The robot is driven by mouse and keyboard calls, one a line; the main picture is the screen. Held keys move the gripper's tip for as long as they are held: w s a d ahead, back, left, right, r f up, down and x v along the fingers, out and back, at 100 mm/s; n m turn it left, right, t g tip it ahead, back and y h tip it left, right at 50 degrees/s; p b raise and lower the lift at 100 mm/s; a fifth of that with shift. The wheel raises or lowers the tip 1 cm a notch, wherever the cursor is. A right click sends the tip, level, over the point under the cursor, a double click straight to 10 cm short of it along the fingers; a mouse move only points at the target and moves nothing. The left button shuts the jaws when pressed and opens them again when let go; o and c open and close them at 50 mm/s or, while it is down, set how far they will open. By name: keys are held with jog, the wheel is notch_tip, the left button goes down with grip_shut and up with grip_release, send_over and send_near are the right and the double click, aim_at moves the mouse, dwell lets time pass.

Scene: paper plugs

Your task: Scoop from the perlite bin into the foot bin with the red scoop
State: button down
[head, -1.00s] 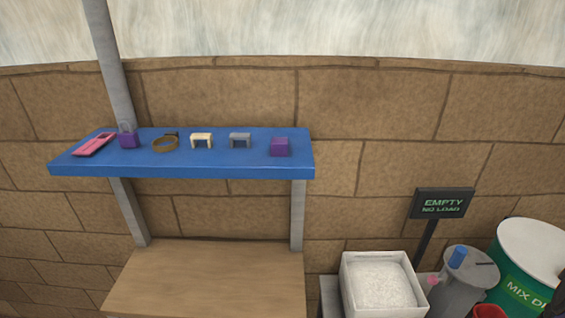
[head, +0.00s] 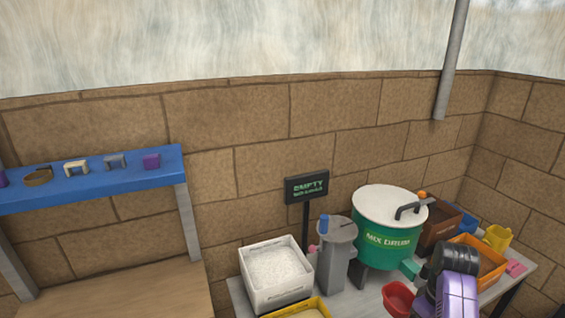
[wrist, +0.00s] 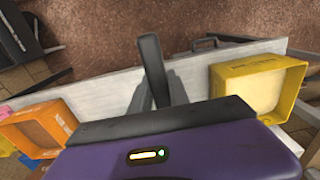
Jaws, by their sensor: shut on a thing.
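The red scoop (head: 398,298) shows in the head view just left of my purple and black wrist. My gripper (wrist: 163,88) is shut on its dark handle (wrist: 152,62) in the wrist view. The scoop's bowl is out of sight in that view, so I cannot tell what it holds. A white bin (head: 250,292) filled with white grains, which looks like the perlite bin, stands at the bench's left. I cannot read which container is the foot bin. A yellow bin (head: 274,315) with pale contents is partly cut off; a yellow bin (wrist: 213,82) also shows right of my gripper.
A grey canister (head: 334,262) and the green mix drum (head: 372,243) stand behind. An orange bin (head: 462,240), brown bin (head: 432,214) and yellow scoop (head: 497,238) are at the right. A sign (head: 307,187) reads EMPTY.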

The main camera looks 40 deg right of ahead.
jog(key=shift+s, duration=0.35)
jog(key=shift+w+d+m, duration=0.1)
jog(key=shift+w+m, duration=0.1)
jog(key=shift+m, duration=0.9)
jog(key=shift+n, duration=0.3)
jog(key=w+a, duration=0.4)
jog(key=a, duration=0.1)
jog(key=w+a+f, duration=0.1)
jog(key=w+a, duration=0.3)
jog(key=a, duration=0.2)
jog(key=w+a+f, duration=0.1)
jog(key=w+a, duration=0.3)
jog(key=a, duration=0.2)
jog(key=shift+w+a+f, duration=0.1)
jog(key=shift+a+f, duration=0.05)
jog(key=shift+f, duration=0.1)
jog(key=w+a+f+n, duration=0.1)
jog(key=a+n, duration=0.1)
jog(key=a, duration=0.7)
jog(key=w+a+n, duration=0.1)
jog(key=a+n, duration=0.1)
jog(key=a, duration=0.7)
jog(key=shift+w+a+f+b, duration=0.25)
jog(key=shift+f+b, duration=0.1)
jog(key=shift+f, duration=0.05)
